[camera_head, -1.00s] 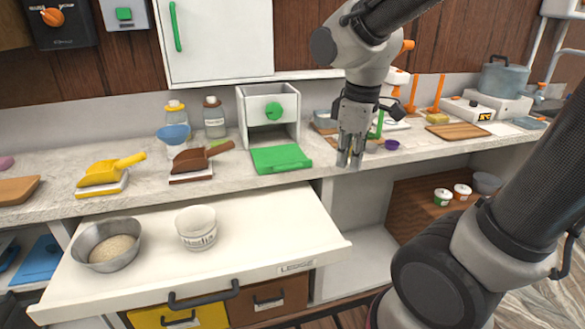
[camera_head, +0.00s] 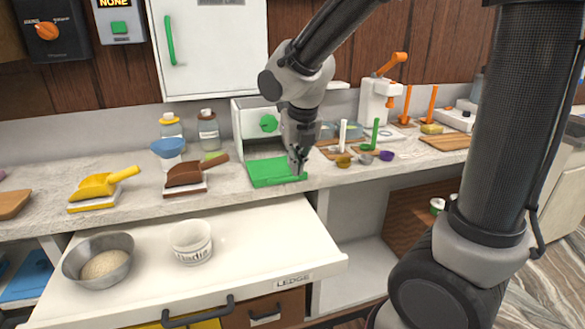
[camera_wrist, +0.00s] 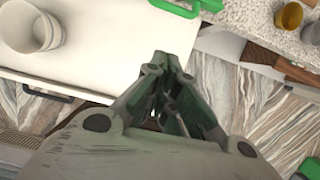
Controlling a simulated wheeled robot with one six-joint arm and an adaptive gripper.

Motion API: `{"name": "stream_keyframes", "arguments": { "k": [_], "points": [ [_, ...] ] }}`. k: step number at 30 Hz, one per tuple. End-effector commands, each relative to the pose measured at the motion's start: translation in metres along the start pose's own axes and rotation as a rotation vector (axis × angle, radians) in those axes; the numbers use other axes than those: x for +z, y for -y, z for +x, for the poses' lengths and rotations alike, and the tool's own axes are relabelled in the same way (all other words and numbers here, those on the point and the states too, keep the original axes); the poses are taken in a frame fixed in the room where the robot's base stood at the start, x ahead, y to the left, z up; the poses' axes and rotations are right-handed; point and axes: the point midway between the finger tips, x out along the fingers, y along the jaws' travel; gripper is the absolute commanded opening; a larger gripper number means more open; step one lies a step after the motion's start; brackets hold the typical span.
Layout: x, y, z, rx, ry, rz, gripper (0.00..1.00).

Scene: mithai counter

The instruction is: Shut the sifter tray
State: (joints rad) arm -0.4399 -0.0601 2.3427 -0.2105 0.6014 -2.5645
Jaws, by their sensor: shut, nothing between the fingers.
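The sifter is a white box (camera_head: 241,122) with a green knob (camera_head: 268,123) on its front, standing on the counter against the wall. Its green tray (camera_head: 268,172) sticks out at the front, pulled out over the counter. In the wrist view a green edge of the tray (camera_wrist: 176,6) shows at the top. My gripper (camera_head: 297,170) points down at the tray's front right corner, shut and empty. In the wrist view my gripper (camera_wrist: 168,62) has its fingers together. I cannot tell whether it touches the tray. My arm hides the sifter's right side.
A white pull-out ledge (camera_head: 240,240) extends below the counter, holding a metal bowl (camera_head: 80,258) and a white tub (camera_head: 191,242). A brown scoop (camera_head: 188,174) lies left of the tray. Small cups, including a purple one (camera_head: 387,156), stand to the right.

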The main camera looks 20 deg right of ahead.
Motion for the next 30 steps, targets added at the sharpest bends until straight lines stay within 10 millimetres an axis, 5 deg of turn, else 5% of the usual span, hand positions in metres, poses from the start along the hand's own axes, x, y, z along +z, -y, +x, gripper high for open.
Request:
{"name": "stream_keyframes", "arguments": {
  "k": [12, 19, 30],
  "points": [
    [-0.002, 0.001, 0.087, -0.002, -0.007, 0.002, 0.00],
    [0.028, 0.000, 0.101, 0.001, -0.001, 0.005, 0.00],
    [0.035, 0.000, 0.104, 0.001, -0.001, 0.003, 0.00]
  ]
}}
